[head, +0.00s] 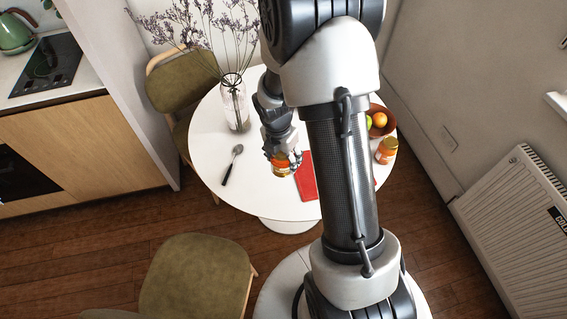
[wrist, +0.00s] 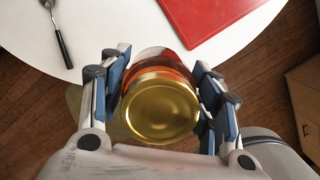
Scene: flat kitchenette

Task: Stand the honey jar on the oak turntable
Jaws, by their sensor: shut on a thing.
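My gripper (wrist: 160,100) is shut on a glass jar with a gold lid (wrist: 160,106) and amber-orange sides. It looks like the honey jar, though its label cannot be read. In the head view the jar (head: 281,168) hangs at my gripper (head: 283,160), over the front part of the round white table. Its lid faces the wrist camera, and a blue-padded finger shows on each side of it. I cannot make out the oak turntable in either view; my arm hides part of the table.
A red board (head: 306,178) lies right of the held jar and a dark-handled spoon (head: 232,165) lies left. A glass vase (head: 235,102) with tall stems stands behind. Chairs flank the white table (head: 208,150).

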